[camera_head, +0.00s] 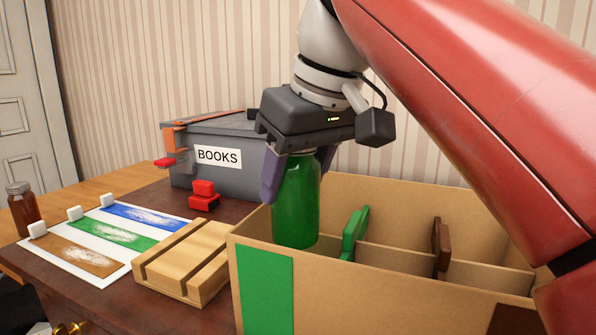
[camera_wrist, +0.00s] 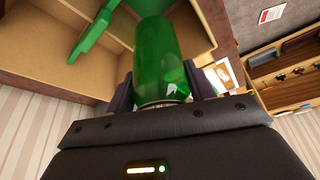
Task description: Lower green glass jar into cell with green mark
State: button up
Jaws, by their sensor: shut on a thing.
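My gripper (camera_head: 297,182) is shut on the green glass jar (camera_head: 296,215) and holds it roughly upright by its upper part. The jar is at the left end of the cardboard box (camera_head: 340,290), over the cell beside the green mark (camera_head: 265,288) on the front wall. Its rounded base shows close to the level of the front rim; I cannot tell how far it is inside. A green piece (camera_head: 354,232) sits on the divider right of the jar. In the wrist view the jar (camera_wrist: 160,58) is between my fingers, with the green piece (camera_wrist: 92,32) to its left.
A brown piece (camera_head: 441,248) stands on another divider. A wooden grooved block (camera_head: 185,265) lies left of the box. Behind are a grey BOOKS bin (camera_head: 185,150) and a red object (camera_head: 203,195). A painted sheet (camera_head: 105,240) and brown jar (camera_head: 23,208) are at left.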

aim_at(296, 247)
jog(key=shift+f+b, duration=3.2)
jog(key=shift+f, duration=1)
jog(key=shift+f+b, duration=0.55)
jog(key=shift+f, duration=0.15)
jog(key=o, duration=0.9)
jog(key=shift+r+p, duration=6)
jog(key=shift+p, duration=0.2)
